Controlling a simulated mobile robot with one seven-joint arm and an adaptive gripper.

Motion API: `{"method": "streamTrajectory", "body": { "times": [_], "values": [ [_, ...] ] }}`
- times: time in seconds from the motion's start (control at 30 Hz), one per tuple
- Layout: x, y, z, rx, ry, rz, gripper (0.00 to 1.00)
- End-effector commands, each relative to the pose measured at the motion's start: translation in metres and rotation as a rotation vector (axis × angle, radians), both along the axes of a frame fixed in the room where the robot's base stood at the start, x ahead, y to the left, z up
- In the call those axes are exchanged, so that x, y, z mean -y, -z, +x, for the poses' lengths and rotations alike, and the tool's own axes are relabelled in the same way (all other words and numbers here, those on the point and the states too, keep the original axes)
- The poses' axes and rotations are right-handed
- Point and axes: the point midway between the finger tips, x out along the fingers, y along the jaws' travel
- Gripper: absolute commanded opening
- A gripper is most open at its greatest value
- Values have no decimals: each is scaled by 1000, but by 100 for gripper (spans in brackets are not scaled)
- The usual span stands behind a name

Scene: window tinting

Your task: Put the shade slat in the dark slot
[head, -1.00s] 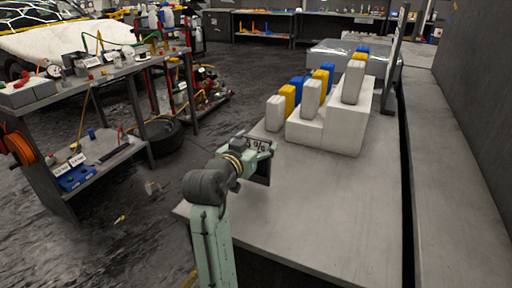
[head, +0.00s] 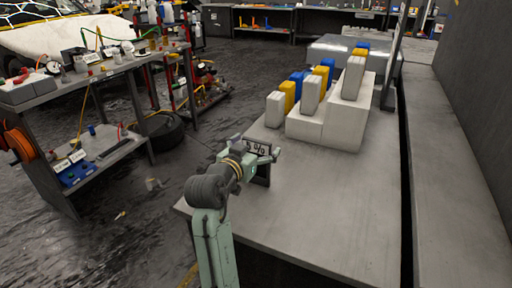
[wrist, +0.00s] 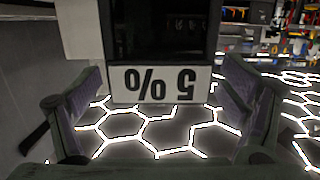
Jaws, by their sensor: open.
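The shade slat is a dark panel with a white "5 %" label. In the head view the slat (head: 262,174) is just beyond my gripper (head: 255,152), over the near left part of the grey table. In the wrist view the slat (wrist: 160,35) is at the top middle, and its label reads upside down. My gripper (wrist: 160,115) is open, with one finger on each side of the label and visible gaps between. The slat's lower end is partly hidden, so I cannot tell what it rests on. I cannot make out the dark slot.
White, yellow and blue blocks stand on and beside white steps (head: 332,127) at the table's back. A dark gap (head: 405,200) runs along the right of the grey table (head: 330,215). The table's front middle is clear. A cluttered workbench (head: 80,90) stands left.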

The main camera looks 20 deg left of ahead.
Motion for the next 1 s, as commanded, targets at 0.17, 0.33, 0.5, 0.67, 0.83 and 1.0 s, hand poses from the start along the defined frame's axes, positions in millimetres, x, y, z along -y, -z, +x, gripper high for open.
{"method": "streamTrajectory", "body": {
  "times": [0.17,0.33,0.5,0.67,0.83,1.0],
  "values": [
    [0,-1,0,0,0,0,90],
    [-1,-3,-12,2,-2,1,90],
    [-3,-8,-47,3,-4,2,90],
    [-4,-14,-82,3,-4,2,90],
    [-4,-19,-107,2,-2,1,90],
    [-4,-21,-118,1,0,0,90]
  ]
}}
